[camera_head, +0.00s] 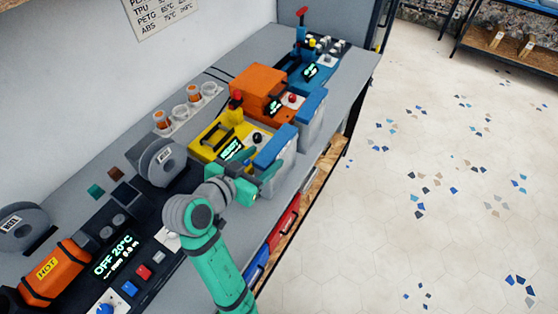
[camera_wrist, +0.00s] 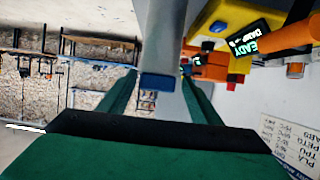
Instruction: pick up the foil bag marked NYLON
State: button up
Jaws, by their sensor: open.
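I see no foil bag marked NYLON in either view; the insides of the bins are hidden. My gripper (camera_head: 262,168) is open at the front of the yellow machine (camera_head: 228,137), beside a grey bin with a blue top (camera_head: 275,148). The arm and gripper cover part of that bin. In the wrist view my gripper (camera_wrist: 158,78) has its two green fingers apart, with a grey body (camera_wrist: 164,40) with a blue end, probably this bin, showing between them. I cannot tell whether the fingers touch it.
An orange machine (camera_head: 258,82) with a second blue-topped grey bin (camera_head: 312,110) stands beyond, then a blue machine (camera_head: 308,72). A black machine with an orange HOT part (camera_head: 55,272) and grey reels stand nearer. The floor (camera_head: 450,170) right is clear.

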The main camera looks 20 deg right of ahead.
jog(key=shift+x, duration=3.45)
jog(key=shift+s+d+f, duration=0.1)
jog(key=shift+s, duration=0.1)
grip_shut()
